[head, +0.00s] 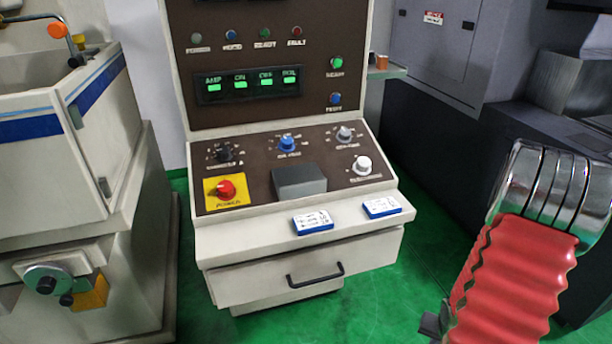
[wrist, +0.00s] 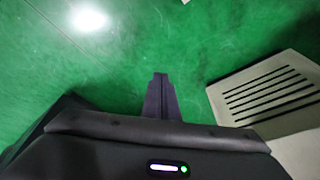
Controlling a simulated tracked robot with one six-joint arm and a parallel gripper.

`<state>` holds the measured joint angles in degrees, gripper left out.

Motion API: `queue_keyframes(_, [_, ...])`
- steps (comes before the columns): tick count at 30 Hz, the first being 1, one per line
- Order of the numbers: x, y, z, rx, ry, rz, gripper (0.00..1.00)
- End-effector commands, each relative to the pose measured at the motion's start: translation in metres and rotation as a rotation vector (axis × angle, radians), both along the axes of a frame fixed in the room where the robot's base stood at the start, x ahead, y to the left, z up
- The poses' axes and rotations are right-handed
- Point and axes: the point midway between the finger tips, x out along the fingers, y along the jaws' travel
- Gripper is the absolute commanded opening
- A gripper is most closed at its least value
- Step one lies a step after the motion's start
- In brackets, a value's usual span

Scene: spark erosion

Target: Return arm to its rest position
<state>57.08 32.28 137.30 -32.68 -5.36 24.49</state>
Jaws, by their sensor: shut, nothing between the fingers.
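My gripper (wrist: 160,80) shows in the wrist view as dark fingers brought together, with nothing between them. It points out over the green floor (wrist: 215,50) and touches nothing that I can see. In the head view, my arm shows at the right as a red ribbed sleeve with a chrome band. My fingertips cannot be made out clearly there. The arm is to the right of the control console (head: 260,240) and apart from it.
The console carries a red power knob (head: 227,189), several dials and two small blue-white boxes (head: 312,222) (head: 382,207) on its ledge. A cream machine (head: 60,180) stands at left, dark cabinets (head: 430,60) at right. A slotted pale panel (wrist: 270,92) lies right of my gripper.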

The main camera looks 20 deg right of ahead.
Motion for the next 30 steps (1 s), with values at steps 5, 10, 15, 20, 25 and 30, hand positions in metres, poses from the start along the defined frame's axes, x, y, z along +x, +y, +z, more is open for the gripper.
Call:
queue_keyframes(5, [0.004,0.013,0.039,-0.016,0.089,0.061,0.00])
queue_keyframes(10, [0.009,0.032,0.076,-0.018,0.154,0.115,0.00])
queue_keyframes(15, [0.015,0.057,0.111,-0.013,0.197,0.168,0.00])
queue_keyframes(20, [0.020,0.084,0.144,-0.004,0.219,0.224,0.00])
queue_keyframes(25, [0.026,0.116,0.177,0.007,0.227,0.284,0.00])
queue_keyframes(30, [0.030,0.150,0.209,0.015,0.217,0.349,0.00])
